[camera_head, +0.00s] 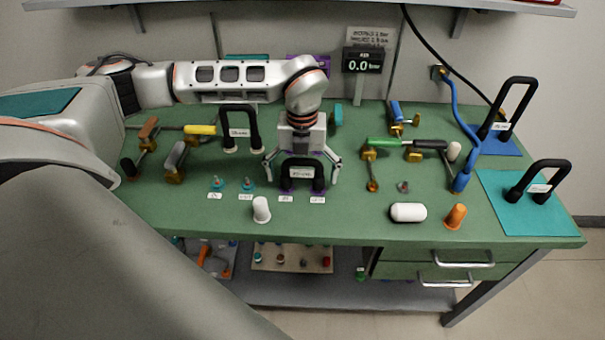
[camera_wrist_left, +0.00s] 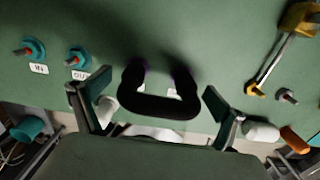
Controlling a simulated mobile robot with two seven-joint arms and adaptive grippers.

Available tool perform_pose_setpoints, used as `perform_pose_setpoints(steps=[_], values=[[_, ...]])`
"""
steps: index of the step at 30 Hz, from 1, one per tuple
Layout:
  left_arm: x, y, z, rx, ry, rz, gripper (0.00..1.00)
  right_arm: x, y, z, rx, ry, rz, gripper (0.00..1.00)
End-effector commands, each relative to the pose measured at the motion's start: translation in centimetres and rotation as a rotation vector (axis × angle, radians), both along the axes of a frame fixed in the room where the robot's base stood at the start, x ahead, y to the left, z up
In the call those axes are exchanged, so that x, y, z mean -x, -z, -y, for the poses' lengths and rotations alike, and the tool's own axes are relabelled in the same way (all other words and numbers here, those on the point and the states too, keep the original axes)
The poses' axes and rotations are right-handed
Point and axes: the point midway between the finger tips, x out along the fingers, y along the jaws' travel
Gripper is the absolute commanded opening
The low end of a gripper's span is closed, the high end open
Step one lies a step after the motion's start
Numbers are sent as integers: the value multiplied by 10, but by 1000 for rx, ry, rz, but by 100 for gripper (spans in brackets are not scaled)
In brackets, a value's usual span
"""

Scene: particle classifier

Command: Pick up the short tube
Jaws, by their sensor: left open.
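A black U-shaped tube (camera_head: 303,163) with a white label too small to read stands on purple-based ports on the green bench. It also shows in the left wrist view as a dark loop (camera_wrist_left: 160,105). My left gripper (camera_head: 302,178) is open, pointing down, with one finger on each side of this tube. In the left wrist view the fingers (camera_wrist_left: 158,108) stand apart from the tube, with gaps on both sides. Other black U-shaped tubes stand behind it (camera_head: 239,125), and on the blue mat (camera_head: 508,105) and teal mat (camera_head: 540,180). My right gripper is not in view.
Teal-based ports (camera_head: 232,184) lie left of the gripper. Valves with coloured handles (camera_head: 390,143) lie right. A display (camera_head: 361,64) reads 0.0.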

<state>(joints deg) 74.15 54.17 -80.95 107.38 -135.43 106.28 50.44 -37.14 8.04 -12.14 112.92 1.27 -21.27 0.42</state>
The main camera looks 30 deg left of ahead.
Motion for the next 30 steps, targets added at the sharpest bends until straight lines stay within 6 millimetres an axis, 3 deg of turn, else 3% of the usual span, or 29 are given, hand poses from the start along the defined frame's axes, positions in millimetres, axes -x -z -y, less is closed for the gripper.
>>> perform_pose_setpoints(steps=[7,8,12,13,23,30], values=[[0,2,0,0,0,0,97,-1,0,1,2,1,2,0],[0,2,0,0,0,0,92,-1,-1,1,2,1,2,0],[0,2,0,0,0,0,56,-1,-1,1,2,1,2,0],[0,2,0,0,0,0,53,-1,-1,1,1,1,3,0],[0,0,0,0,1,1,53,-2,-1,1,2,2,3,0],[-1,-18,0,0,1,5,53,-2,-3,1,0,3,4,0]])
